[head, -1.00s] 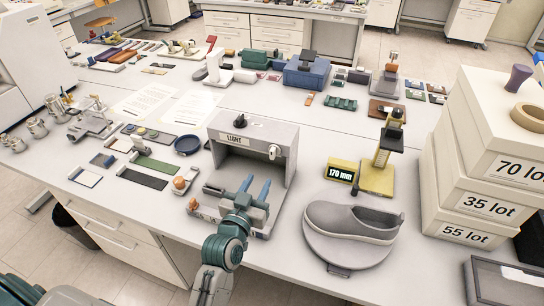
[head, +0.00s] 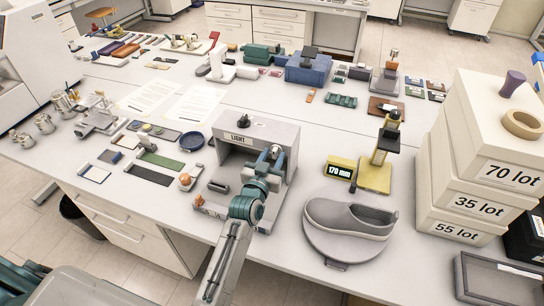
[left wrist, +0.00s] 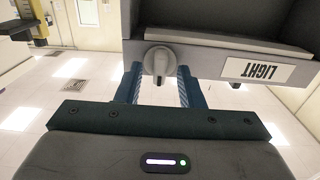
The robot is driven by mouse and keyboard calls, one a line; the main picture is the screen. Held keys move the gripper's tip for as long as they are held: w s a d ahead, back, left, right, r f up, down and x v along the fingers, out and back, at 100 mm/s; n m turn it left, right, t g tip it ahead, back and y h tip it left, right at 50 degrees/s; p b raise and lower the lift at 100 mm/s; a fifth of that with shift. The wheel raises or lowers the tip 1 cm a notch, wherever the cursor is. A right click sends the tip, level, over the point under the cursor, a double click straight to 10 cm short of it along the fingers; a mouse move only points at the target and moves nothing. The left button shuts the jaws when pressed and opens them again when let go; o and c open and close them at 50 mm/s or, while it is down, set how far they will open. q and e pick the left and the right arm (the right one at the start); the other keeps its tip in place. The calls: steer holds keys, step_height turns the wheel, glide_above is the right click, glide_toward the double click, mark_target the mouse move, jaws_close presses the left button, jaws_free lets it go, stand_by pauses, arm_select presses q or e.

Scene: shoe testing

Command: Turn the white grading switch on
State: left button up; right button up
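The grey light box (head: 283,134) with the label "LIGHT" (head: 238,138) stands near the front middle of the table. Its pale grey switch knob (left wrist: 158,61) is on the upper right of its front and shows in the left wrist view, which sees the box upside down. My left gripper (head: 271,158) is at that knob. Its two blue fingers are apart, one on each side of the knob; whether they touch it I cannot tell. In the head view the gripper partly hides the knob and the box opening. My right gripper is not in view.
A grey shoe (head: 348,217) on a round stand is right of the box, with a yellow "170 mm" display (head: 341,171) behind it. Stacked lot boxes (head: 470,175) stand at the right. Small swatches and a blue dish (head: 192,141) lie left of the box.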

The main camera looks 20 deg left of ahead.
arm_select(q)
steer(key=shift+c, duration=0.4)
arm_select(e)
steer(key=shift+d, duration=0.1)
arm_select(q)
jaws_close()
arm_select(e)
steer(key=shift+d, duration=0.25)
